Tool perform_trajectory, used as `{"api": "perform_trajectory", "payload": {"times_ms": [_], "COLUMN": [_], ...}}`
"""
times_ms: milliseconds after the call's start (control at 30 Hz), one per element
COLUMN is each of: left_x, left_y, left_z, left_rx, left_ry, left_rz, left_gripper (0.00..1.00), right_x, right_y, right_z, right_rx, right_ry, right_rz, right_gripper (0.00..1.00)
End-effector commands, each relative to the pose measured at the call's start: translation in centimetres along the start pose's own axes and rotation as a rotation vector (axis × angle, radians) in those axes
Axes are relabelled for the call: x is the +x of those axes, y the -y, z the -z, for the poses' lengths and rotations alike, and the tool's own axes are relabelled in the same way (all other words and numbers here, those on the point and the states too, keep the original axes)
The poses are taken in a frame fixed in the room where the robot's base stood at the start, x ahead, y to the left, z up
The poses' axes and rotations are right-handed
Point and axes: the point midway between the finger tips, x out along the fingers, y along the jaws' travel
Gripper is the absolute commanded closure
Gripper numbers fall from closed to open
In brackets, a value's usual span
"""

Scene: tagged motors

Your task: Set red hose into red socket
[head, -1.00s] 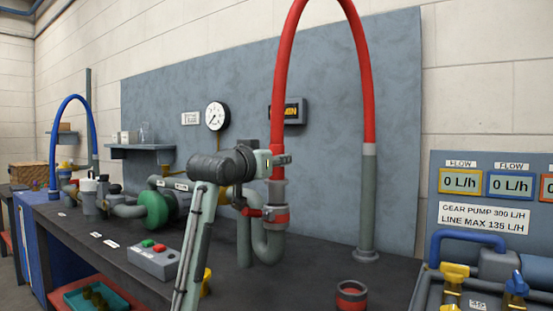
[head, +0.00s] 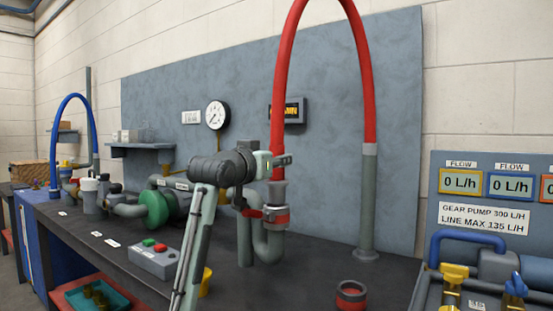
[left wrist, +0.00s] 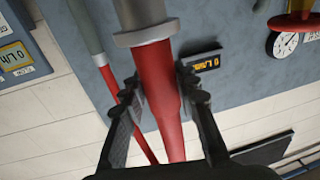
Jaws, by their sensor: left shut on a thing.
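The red hose (head: 367,90) arches from a grey upright pipe (head: 367,200) at the right to my left gripper (head: 277,161). My left gripper is shut on the hose near its grey end collar (head: 278,193). In the left wrist view, both fingers (left wrist: 160,105) flank the red hose (left wrist: 160,85), with the grey collar (left wrist: 146,33) beyond them. The collar stands upright directly over the red-banded socket (head: 276,221) on a curved grey pipe. I cannot tell whether its end is inside. A red lever (head: 250,212) sits beside the socket. My right gripper is not in view.
A red-rimmed cup (head: 351,295) stands on the dark bench at the front. A button box (head: 154,258) and green-ended pump (head: 157,209) are at left. A flow panel (head: 492,215) with valves is at right. The grey backboard (head: 330,150) stands behind.

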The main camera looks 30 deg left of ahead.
Motion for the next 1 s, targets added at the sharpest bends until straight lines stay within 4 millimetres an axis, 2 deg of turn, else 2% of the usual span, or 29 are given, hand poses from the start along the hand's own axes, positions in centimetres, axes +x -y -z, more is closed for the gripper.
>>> {"api": "perform_trajectory", "payload": {"times_ms": [467,1000], "left_x": [0.0,0.0], "left_y": [0.0,0.0], "left_z": [0.1,-1.1], "left_rx": [0.000,0.000], "left_ry": [-0.004,-0.004], "left_rz": [0.000,0.000], "left_gripper": [1.00,1.00], "right_x": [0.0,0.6], "right_y": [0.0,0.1], "right_z": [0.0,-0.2], "right_rx": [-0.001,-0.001], "right_ry": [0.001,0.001], "right_rz": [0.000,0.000], "right_gripper": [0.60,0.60]}}
